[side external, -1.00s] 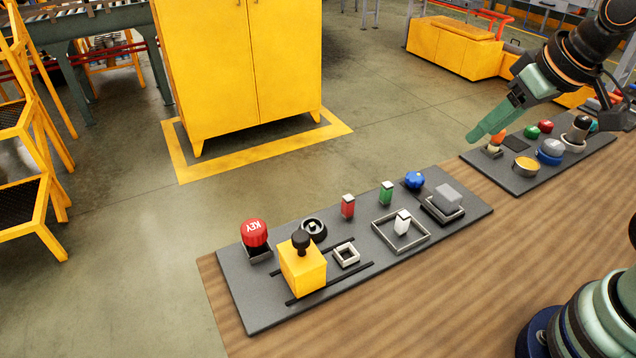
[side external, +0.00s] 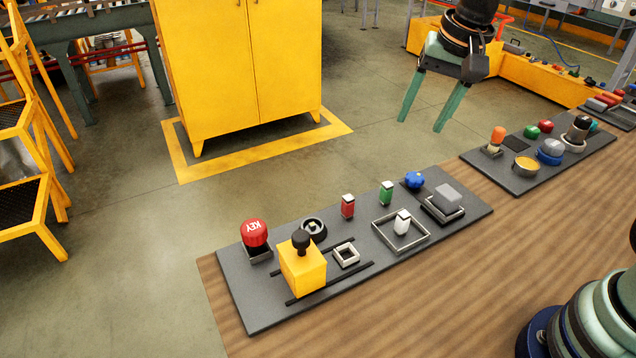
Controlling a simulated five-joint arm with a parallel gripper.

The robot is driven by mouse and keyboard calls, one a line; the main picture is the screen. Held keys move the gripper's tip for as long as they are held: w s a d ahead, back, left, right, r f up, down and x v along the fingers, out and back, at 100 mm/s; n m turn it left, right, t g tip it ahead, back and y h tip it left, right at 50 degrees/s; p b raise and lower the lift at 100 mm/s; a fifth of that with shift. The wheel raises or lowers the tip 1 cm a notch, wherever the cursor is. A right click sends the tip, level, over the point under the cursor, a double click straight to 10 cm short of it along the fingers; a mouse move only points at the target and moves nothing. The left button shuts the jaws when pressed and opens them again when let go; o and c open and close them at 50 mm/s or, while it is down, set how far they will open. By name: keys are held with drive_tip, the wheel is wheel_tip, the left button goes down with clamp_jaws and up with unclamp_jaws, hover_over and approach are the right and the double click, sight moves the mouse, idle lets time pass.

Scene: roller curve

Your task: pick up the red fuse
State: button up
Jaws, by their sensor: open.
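The red fuse (side external: 348,206) is a small upright red block with a pale top. It stands on the near dark panel (side external: 262,306), left of a green fuse (side external: 386,193). A white fuse (side external: 402,222) stands inside a square metal frame on the same panel. My gripper (side external: 420,126) points down with its two green fingers spread and nothing between them. It is above and to the right of the red fuse, clear of the panel.
A second panel (side external: 510,179) lies right.

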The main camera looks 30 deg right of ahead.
drive_tip(key=w+a+f+m+g, duration=0.2)
drive_tip(key=w+a+f+m, duration=0.2)
drive_tip(key=w+f+m, duration=0.1)
drive_tip(key=m+g, duration=0.1)
drive_tip(key=m, duration=0.3)
hover_over(349, 197)
wheel_tip(349, 197, down, 6)
drive_tip(key=r, duration=0.1)
wheel_tip(349, 197, down, 12)
drive_tip(key=shift+f, duration=0.25)
clamp_jaws()
